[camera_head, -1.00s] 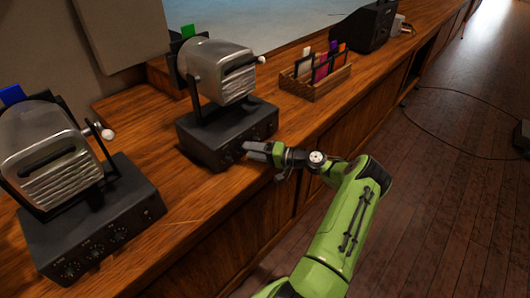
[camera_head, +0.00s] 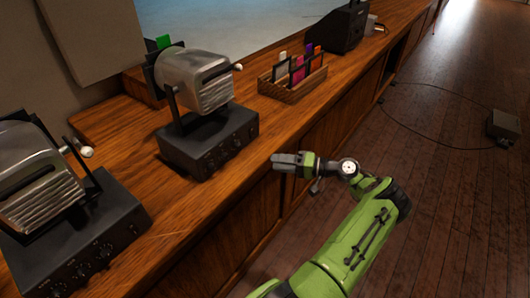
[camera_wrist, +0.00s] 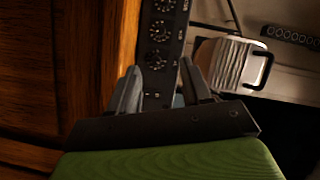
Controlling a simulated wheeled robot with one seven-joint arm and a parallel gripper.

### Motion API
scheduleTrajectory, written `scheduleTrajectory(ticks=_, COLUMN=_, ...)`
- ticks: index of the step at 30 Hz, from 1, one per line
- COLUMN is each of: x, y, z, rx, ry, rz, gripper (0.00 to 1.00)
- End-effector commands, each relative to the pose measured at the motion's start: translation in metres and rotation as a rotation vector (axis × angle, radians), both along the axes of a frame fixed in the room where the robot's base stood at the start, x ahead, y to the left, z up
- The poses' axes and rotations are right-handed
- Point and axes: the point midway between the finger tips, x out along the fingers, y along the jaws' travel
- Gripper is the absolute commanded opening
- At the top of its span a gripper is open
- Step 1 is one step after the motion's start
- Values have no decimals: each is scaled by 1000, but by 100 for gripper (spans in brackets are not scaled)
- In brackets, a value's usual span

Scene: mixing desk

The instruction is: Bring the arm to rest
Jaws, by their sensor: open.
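My green arm reaches up from the bottom of the head view. My gripper (camera_head: 288,160) is in front of the desk edge, to the right of the nearer-middle device and apart from it. In the wrist view my gripper (camera_wrist: 160,88) shows two grey fingers spread apart, with nothing held between them. Beyond the fingers is the black control box (camera_wrist: 160,45) with a row of knobs. The same box (camera_head: 212,145) carries a ribbed silver lamp-like head (camera_head: 205,80) in the head view; that head (camera_wrist: 232,65) also shows in the wrist view.
A second such device (camera_head: 75,235) stands at the left on the wooden desk (camera_head: 125,135). A wooden rack (camera_head: 290,88) with coloured cards and a black box (camera_head: 342,28) stand farther back. A cable (camera_head: 430,140) and a dark box (camera_head: 503,125) lie on the open floor.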

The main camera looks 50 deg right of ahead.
Motion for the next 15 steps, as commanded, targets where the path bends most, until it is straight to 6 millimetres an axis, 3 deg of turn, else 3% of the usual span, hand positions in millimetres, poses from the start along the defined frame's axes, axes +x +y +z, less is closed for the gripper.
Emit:
scheduleTrajectory(ticks=10, x=8, y=6, z=6, rx=-11, ry=19, rz=24, gripper=48)
scheduleTrajectory(ticks=13, x=39, y=36, z=28, rx=-67, ry=119, rz=134, gripper=48)
scheduleTrajectory(ticks=15, x=67, y=73, z=50, rx=-138, ry=233, rz=243, gripper=48)
